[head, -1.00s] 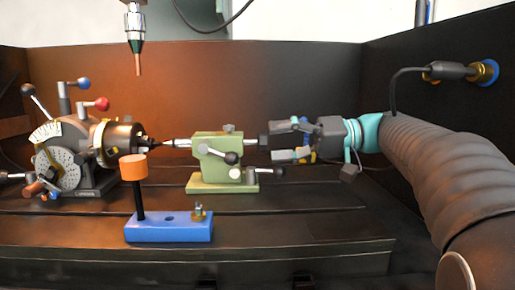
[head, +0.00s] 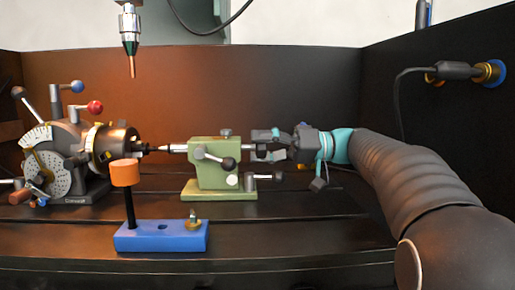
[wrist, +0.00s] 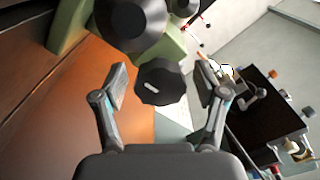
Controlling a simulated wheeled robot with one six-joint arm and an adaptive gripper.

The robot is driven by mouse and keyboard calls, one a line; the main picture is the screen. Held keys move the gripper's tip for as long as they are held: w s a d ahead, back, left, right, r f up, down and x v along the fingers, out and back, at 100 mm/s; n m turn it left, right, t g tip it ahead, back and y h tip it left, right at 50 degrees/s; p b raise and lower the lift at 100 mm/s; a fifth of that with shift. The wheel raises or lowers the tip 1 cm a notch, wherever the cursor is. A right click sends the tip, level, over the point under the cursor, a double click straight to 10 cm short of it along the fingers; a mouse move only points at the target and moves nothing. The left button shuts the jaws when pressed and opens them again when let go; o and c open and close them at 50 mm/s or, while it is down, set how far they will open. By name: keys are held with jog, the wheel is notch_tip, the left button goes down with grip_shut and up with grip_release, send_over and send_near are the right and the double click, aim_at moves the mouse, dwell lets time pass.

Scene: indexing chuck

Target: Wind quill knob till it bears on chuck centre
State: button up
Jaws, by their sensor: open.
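The green tailstock (head: 212,165) stands on the bed in the head view. Its quill (head: 176,149) points left at the chuck (head: 116,145). The tip is close to the dark piece at the chuck's centre; I cannot tell whether they touch. The quill knob (wrist: 160,82), dark and faceted with a white mark, lies between my fingers in the wrist view. My gripper (wrist: 163,88) is open, with a gap showing on both sides of the knob. In the head view my gripper (head: 270,145) is at the tailstock's right end and partly hides the knob.
A blue block (head: 160,237) with an orange-topped post (head: 125,173) stands in front. A spindle tool (head: 130,40) hangs above. A cable plug (head: 455,71) is on the right wall.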

jog(key=shift+a, duration=0.25)
jog(key=shift+c, duration=0.2)
jog(key=c, duration=1.1)
